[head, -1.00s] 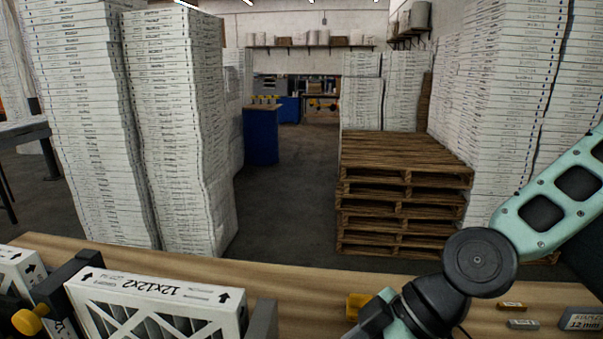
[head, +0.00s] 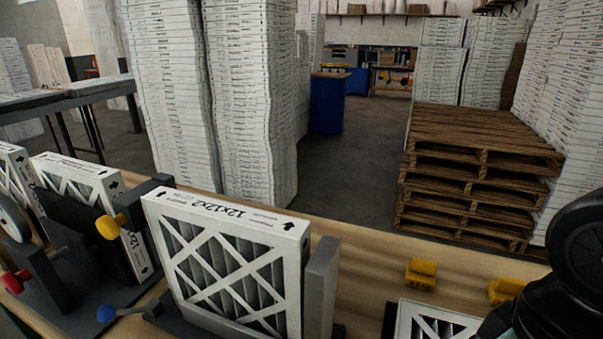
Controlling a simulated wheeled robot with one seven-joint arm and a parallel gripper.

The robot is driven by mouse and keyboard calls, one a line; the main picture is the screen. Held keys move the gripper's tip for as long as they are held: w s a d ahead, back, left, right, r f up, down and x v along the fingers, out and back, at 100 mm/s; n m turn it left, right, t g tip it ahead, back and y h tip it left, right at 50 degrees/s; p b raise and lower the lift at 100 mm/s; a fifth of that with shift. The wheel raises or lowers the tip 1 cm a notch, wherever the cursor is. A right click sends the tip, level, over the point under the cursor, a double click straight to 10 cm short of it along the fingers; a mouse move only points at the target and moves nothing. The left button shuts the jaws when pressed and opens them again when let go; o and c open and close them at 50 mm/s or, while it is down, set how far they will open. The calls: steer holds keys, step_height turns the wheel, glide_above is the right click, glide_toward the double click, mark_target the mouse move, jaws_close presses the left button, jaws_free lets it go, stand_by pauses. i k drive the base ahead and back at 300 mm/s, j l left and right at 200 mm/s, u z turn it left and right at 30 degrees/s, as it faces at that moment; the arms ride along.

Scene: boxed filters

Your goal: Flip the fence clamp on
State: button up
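A boxed filter marked 12x12x2 (head: 228,212) stands upright between dark grey upright plates, one of them the right fence plate (head: 321,285). A lever with a blue knob (head: 106,313) lies low in front of the filter's left side. A lever with a yellow knob (head: 107,228) sticks out left of the filter, by a black block. Red knobs (head: 14,282) show at the far left, near a round grey disc. No label tells which lever is the fence clamp. My gripper is out of view; only dark links of my arm show at the lower right.
More boxed filters (head: 78,180) stand at the left of the wooden bench (head: 365,262). Another filter (head: 432,322) lies at the front edge, near my arm. Yellow blocks (head: 421,273) sit behind it. Bare bench lies between the right fence plate and these blocks.

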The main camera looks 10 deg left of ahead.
mark_target(107, 314)
steer(key=u, duration=0.45)
steer(key=k+u, duration=0.1)
steer(key=u, duration=0.3)
steer(key=j+u, duration=0.1)
steer(key=u, duration=0.35)
steer(key=k+j+u, duration=0.1)
steer(key=u, duration=0.35)
steer(key=i+j+u, duration=0.2)
steer(key=u, duration=0.2)
steer(key=i+j+u, duration=0.1)
steer(key=i+u, duration=0.2)
steer(key=u, duration=0.15)
